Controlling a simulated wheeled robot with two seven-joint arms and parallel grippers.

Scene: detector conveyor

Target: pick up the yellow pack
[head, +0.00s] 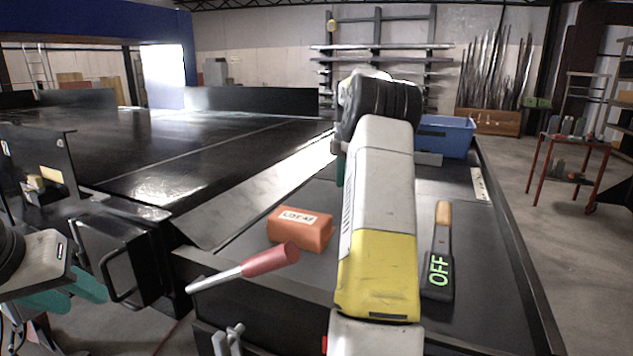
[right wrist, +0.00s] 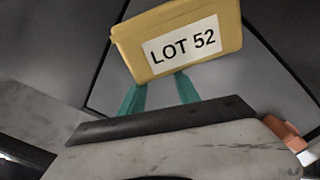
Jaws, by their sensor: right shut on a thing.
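The yellow pack (right wrist: 180,40) shows at the top of the right wrist view, with a white label reading LOT 52. The teal fingers of my right gripper (right wrist: 160,92) are shut on its lower side. In the head view my right arm hides the pack. Only a sliver of teal finger (head: 340,172) shows beside the arm. My left gripper (head: 75,290) is at the left edge of the head view, its teal fingers apart and empty, away from the tray surface.
On the dark side table (head: 305,275) lie an orange pack (head: 303,236), a red-handled tool (head: 262,263) and a detector wand (head: 438,270) reading OFF. A blue bin (head: 447,137) stands at the far end. The black conveyor (head: 190,150) runs at the left.

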